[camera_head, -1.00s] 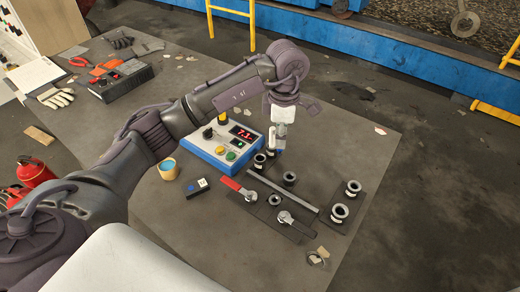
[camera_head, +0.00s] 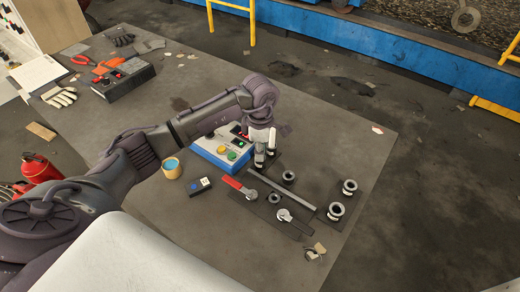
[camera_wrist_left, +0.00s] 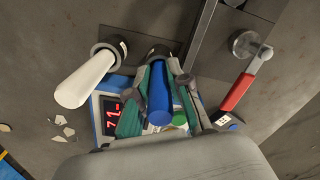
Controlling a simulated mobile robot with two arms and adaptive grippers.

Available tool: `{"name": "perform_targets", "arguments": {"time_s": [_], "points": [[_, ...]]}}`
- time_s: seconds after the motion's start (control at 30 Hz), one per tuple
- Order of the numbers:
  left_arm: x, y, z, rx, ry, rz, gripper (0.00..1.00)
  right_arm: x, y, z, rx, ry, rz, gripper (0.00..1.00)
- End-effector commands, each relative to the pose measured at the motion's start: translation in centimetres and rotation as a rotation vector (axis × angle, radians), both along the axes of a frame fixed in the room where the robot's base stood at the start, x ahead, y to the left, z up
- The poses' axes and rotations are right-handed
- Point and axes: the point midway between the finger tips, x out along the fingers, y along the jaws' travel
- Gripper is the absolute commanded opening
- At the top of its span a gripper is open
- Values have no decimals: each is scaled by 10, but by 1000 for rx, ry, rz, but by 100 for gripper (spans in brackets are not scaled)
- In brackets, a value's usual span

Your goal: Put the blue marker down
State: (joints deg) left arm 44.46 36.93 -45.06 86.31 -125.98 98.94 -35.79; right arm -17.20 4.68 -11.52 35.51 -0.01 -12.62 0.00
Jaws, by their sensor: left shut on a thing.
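My left gripper (camera_head: 262,160) is low over the table beside the control box. In the left wrist view, its fingers (camera_wrist_left: 158,105) are closed around the blue marker (camera_wrist_left: 159,98). The marker's far end meets a dark round holder (camera_wrist_left: 157,48); I cannot tell whether it is inside the holder or just above it. The gripper hides the blue marker in the head view. A white marker (camera_wrist_left: 86,80) stands in another ring holder (camera_wrist_left: 108,52) beside it. My right gripper is in neither view.
The blue-sided control box (camera_head: 222,150) is close to the gripper. Ring holders (camera_head: 350,187), a grey bar (camera_head: 283,189) and a red-handled valve (camera_head: 238,186) lie nearby. A small cup (camera_head: 171,169) and black box (camera_head: 199,186) stand left.

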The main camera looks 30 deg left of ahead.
Motion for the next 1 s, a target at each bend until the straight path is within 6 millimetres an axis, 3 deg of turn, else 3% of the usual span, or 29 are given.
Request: {"name": "perform_targets", "arguments": {"time_s": [0.07, 0.1, 0.27, 0.67, 1.0], "points": [[0, 0, -4, 0, 0, 0, 0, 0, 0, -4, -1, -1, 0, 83], [0, 0, -4, 0, 0, 0, 20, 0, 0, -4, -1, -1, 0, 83], [0, 0, -3, 1, 0, 0, 43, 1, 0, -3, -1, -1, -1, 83], [1, 0, 4, 0, -2, 0, 43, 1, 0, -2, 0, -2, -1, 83], [2, 1, 71, 0, -6, -1, 43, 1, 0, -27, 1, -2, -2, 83]]}}
